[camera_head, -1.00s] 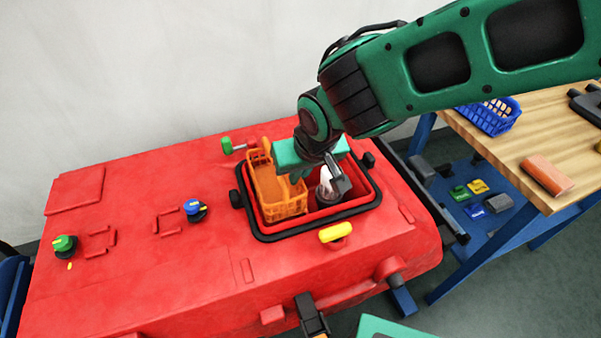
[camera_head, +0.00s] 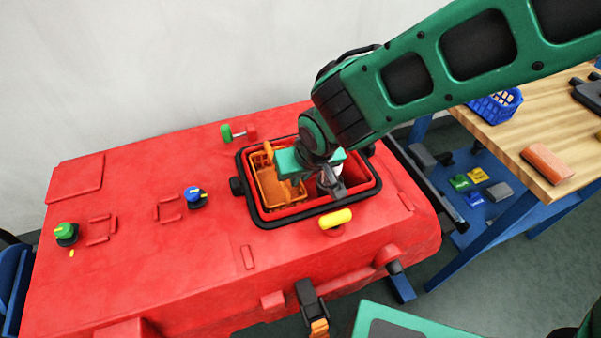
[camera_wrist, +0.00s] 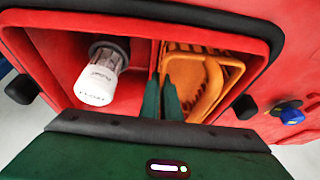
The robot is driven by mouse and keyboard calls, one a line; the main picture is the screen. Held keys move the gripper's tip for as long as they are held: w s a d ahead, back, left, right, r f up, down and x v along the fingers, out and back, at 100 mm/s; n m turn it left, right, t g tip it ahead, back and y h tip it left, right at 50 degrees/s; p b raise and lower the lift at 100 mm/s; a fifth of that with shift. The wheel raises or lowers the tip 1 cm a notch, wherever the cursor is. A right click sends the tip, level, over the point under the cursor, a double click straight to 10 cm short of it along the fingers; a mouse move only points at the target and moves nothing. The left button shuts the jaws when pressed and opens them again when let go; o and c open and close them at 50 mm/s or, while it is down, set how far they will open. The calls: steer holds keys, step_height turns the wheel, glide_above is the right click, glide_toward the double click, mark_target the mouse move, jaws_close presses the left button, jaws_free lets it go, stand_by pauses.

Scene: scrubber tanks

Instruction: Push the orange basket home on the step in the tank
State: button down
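The orange basket (camera_head: 272,185) is inside the left part of the red tank (camera_head: 318,211), with its top near the rim level. Its raised orange handle (camera_wrist: 208,88) shows in the wrist view. My gripper (camera_wrist: 161,85) reaches down into the tank at the basket's side facing the other compartment. Its two green fingers are close together, one on each side of the basket's thin wall, and look shut on it. In the head view my gripper hides that side of the basket. The step under the basket is hidden.
A white-capped dark cylinder (camera_wrist: 100,75) stands in the compartment beside the basket. A black rim (camera_head: 247,205) surrounds the opening. A yellow handle (camera_head: 336,217), a blue knob (camera_head: 194,196) and a green-ended handle (camera_head: 230,133) stand on the red top.

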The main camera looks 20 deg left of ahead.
steer(key=shift+f, duration=0.1)
stand_by(0.3)
steer(key=shift+s+d+f, duration=0.1)
steer(key=shift+s+f, duration=0.05)
steer(key=shift+f, duration=0.35)
steer(key=shift+f, duration=0.15)
